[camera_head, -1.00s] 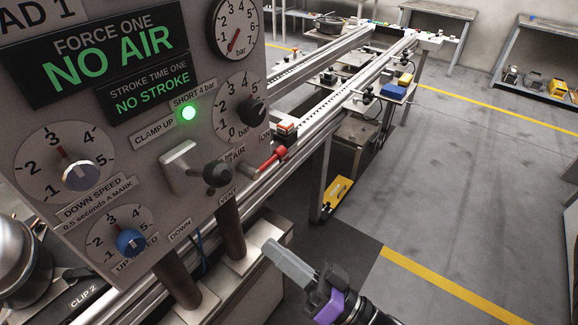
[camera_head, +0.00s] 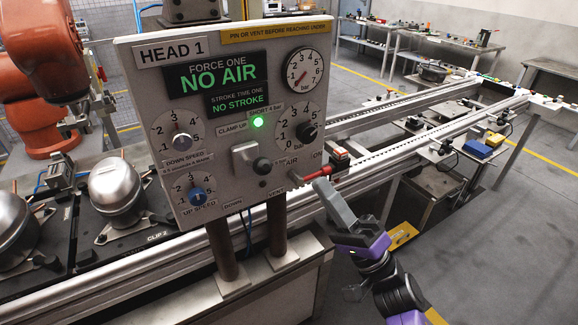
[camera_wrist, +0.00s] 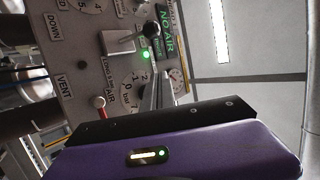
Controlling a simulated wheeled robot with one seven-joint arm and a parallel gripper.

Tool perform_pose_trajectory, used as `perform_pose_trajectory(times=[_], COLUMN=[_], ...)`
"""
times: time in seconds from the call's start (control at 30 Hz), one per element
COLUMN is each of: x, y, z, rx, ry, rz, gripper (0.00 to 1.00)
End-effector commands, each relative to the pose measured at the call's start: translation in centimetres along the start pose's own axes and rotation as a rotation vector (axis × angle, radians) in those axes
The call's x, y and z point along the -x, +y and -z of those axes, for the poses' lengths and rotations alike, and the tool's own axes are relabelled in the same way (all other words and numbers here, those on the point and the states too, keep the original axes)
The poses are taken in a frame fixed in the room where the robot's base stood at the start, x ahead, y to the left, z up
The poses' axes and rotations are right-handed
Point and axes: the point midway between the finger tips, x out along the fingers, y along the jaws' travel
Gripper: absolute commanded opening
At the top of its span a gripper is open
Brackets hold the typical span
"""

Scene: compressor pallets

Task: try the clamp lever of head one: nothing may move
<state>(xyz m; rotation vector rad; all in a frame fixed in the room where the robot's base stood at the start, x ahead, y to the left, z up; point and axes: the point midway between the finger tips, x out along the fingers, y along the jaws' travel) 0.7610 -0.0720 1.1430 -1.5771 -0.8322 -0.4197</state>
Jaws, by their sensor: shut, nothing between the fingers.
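The grey HEAD 1 panel (camera_head: 222,148) stands on two posts, its displays reading NO AIR and NO STROKE. Its clamp lever (camera_head: 262,165) has a black knob just right of a pale plate, between the CLAMP UP and DOWN labels. In the wrist view the lever's knob (camera_wrist: 152,30) is at the top, beyond my fingertips (camera_wrist: 157,75). My gripper (camera_head: 322,186) is shut and empty, below and right of the lever. In the head view its tips are close to the red-handled air lever (camera_head: 320,173); I cannot tell if they touch.
A green lamp (camera_head: 258,122) is lit above the clamp lever. Silver compressors (camera_head: 116,187) sit on the line at left, with an orange robot arm (camera_head: 38,100) behind. Conveyor rails (camera_head: 410,150) run back to the right. Open floor (camera_head: 490,240) lies at right.

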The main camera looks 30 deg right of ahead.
Motion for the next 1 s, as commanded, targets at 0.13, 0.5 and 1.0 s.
perform_pose_trajectory(times=[0.13, 0.5, 1.0], x=[0.1, -2.5, -9.3], y=[0.0, -0.2, 0.2], z=[0.0, 0.0, -1.6], rx=[0.0, 0.001, -0.003], ry=[0.0, 0.0, -0.001], rz=[-0.001, 0.002, -0.004], gripper=[0.0, 0.0, 0.0])
